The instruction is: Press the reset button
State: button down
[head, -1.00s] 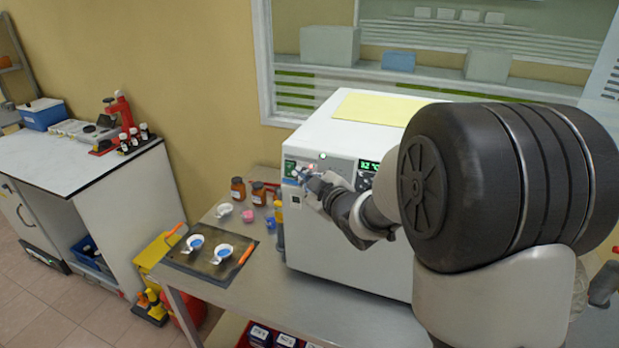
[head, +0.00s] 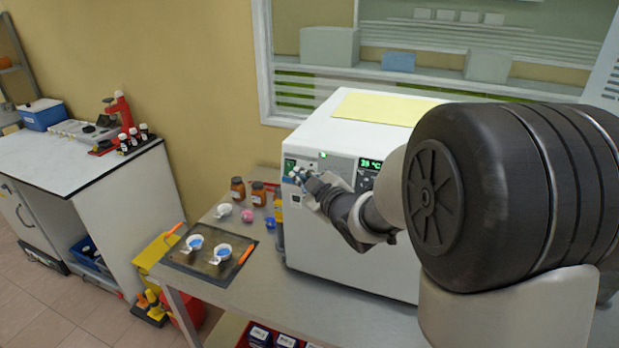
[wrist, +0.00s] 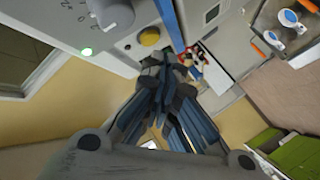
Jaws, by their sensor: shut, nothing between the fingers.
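The white machine (head: 345,225) stands on the metal bench, its control panel facing me. In the wrist view a round yellow button (wrist: 149,36) sits on the panel just beyond my gripper (wrist: 165,65). I see no readable label on it, so I cannot tell whether it is the reset button. My gripper is shut and empty, and in the head view its fingertips (head: 297,176) are close to the left part of the panel. I cannot tell whether they touch it. My fingers hide part of the panel there.
Brown bottles (head: 238,189) and a dark tray (head: 210,262) with white cups are left of the machine.

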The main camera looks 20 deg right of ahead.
jog(key=s+a, duration=0.1)
jog(key=s+a+b, duration=0.1)
jog(key=s+r, duration=0.1)
jog(key=s, duration=0.1)
jog(key=shift+a, duration=0.4)
jog(key=shift+r, duration=0.1)
dwell(0.6)
jog(key=s+f+m+g+h, duration=0.1)
jog(key=s+m+g, duration=0.2)
jog(key=s, duration=0.8)
jog(key=s+f+m+g+h, duration=0.1)
jog(key=s+f+m+g, duration=0.1)
jog(key=s, duration=1)
jog(key=s+d+f+m+g+h, duration=0.1)
jog(key=s+m+g, duration=0.4)
jog(key=s, duration=0.6)
jog(key=shift+s+f+g, duration=0.2)
jog(key=shift+f+g, duration=0.1)
jog(key=shift+f, duration=0.3)
